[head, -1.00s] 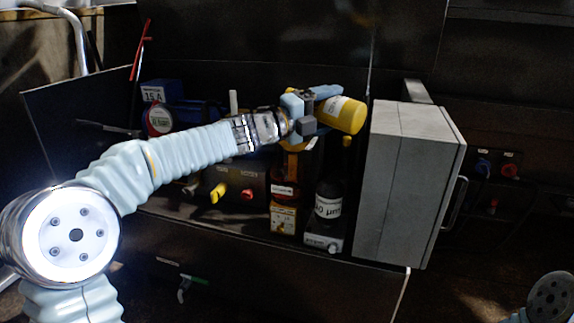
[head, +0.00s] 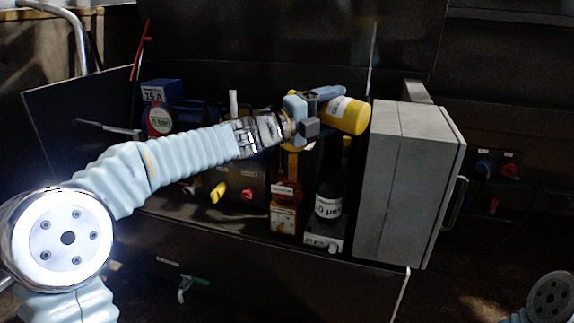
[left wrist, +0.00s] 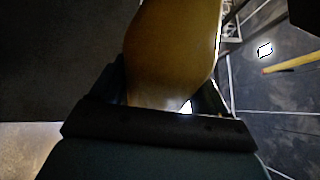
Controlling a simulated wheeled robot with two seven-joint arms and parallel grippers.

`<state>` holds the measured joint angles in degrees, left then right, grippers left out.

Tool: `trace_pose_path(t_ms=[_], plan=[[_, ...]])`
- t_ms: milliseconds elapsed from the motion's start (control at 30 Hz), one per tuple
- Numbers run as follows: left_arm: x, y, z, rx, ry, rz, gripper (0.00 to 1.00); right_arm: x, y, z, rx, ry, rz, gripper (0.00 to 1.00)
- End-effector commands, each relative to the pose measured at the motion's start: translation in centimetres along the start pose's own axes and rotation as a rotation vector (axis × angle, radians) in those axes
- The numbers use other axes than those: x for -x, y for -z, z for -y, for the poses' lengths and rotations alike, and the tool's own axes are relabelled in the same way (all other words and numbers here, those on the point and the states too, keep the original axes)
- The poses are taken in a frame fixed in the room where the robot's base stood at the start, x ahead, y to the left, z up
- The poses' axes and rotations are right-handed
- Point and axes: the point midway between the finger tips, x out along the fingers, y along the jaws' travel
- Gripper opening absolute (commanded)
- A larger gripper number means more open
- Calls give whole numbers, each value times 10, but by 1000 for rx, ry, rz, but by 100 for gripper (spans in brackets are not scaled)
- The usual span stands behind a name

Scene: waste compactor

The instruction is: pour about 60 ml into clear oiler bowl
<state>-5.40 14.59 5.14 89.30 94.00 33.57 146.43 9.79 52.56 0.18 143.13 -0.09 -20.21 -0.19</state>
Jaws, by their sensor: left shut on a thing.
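My left gripper (head: 311,115) is shut on a yellow bottle (head: 352,117) with a pale label. The bottle is tipped far over on its side, high above the front shelf. In the left wrist view the bottle (left wrist: 172,50) fills the top middle, between the fingers. An amber unit with a white label (head: 284,213) stands below the gripper, beside a dark cylinder marked in µm (head: 328,207). I cannot tell which part is the clear oiler bowl, nor see any liquid flowing. My right gripper is out of view.
A grey cabinet (head: 405,180) with a handle stands close to the right of the bottle. A yellow valve handle (head: 217,192) and a red knob (head: 247,194) sit left of the amber unit. A blue box marked 15 A (head: 160,92) is further left.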

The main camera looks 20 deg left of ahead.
Motion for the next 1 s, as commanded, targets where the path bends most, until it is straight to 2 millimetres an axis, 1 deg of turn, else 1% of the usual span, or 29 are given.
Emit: trace_pose_path(t_ms=[900,967,1000], plan=[[0,0,1,19,8,2,22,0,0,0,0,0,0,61],[0,1,2,-5,1,-1,22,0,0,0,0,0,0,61],[0,1,2,-73,-19,-11,22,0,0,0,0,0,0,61]])
